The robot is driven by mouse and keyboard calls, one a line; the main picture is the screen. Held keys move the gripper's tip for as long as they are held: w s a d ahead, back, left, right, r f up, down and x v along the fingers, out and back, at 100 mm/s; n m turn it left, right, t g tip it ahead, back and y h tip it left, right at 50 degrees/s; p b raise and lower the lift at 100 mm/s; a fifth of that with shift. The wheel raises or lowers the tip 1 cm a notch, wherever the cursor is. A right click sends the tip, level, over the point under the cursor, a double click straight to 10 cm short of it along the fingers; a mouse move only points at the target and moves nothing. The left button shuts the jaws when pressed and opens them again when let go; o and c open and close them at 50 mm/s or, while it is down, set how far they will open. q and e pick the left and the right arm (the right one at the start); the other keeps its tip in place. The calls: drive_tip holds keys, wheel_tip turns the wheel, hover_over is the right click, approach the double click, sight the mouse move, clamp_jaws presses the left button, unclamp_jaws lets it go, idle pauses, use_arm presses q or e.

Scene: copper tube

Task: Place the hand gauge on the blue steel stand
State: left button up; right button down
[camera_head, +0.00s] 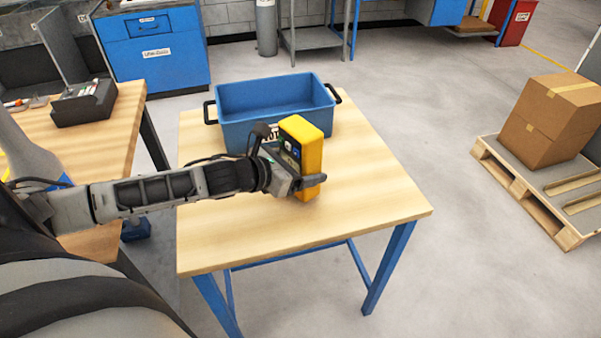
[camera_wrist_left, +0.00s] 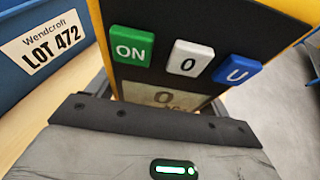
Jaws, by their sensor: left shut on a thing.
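The hand gauge (camera_head: 307,145) is a yellow block with a dark face. It is upright in the head view, over the middle of a wood-topped table with blue steel legs (camera_head: 350,215). My left gripper (camera_head: 308,183) is shut on its lower part. I cannot tell whether its bottom touches the tabletop. In the left wrist view the gauge's dark face (camera_wrist_left: 205,30) fills the upper middle, with green ON, white 0 and blue U buttons. The gripper body hides the gauge's lower end there. My right gripper is not in view.
A blue bin (camera_head: 275,101) with black handles stands at the table's back; its LOT 472 label (camera_wrist_left: 45,42) shows in the wrist view. The table's front and right are clear. Another wooden bench (camera_head: 115,130) stands left. Cardboard boxes (camera_head: 550,120) sit on a pallet at right.

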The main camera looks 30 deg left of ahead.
use_arm(q)
drive_tip(key=shift+f, duration=0.85)
drive_tip(key=shift+f, duration=0.2)
drive_tip(key=o, duration=1.4)
drive_tip(key=shift+s, duration=0.1)
drive_tip(key=shift+c, duration=0.2)
